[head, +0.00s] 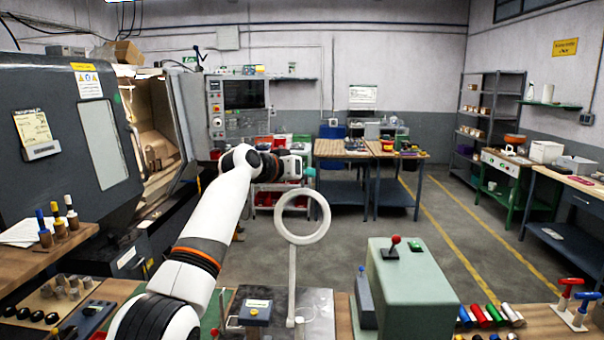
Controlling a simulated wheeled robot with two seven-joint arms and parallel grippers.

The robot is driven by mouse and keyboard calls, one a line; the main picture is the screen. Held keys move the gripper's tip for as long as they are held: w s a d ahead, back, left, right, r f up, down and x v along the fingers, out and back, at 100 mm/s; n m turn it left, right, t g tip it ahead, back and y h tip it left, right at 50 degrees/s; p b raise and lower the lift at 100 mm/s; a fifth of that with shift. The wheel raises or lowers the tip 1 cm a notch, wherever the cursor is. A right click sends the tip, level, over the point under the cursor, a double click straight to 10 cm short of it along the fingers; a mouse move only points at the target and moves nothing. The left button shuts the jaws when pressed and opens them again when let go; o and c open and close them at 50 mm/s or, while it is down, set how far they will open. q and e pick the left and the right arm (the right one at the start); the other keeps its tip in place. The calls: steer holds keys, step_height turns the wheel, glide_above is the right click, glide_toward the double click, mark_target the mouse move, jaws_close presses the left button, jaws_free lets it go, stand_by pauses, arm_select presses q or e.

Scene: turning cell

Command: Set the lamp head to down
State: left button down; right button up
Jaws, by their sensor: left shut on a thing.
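The lamp has a white ring-shaped head (323,222) that stands upright, facing me, on top of a thin pale post (291,280). The post rises from the metal plate on the bench in front of me. My left arm reaches in from the lower left. My left gripper (306,174) is at the top edge of the ring and is shut on the lamp head; its fingertips are small and partly hidden, so the exact contact is hard to see. My right gripper is not in view.
A green machine box (412,290) with a red-knobbed lever stands right of the lamp. A lathe (75,150) fills the left. Open floor (450,235) lies beyond the bench.

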arm_select(q)
steer(key=shift+w, duration=0.3)
steer(key=c, duration=1.3)
jaws_free()
steer(key=shift+f, duration=0.1)
steer(key=shift+c, duration=0.2)
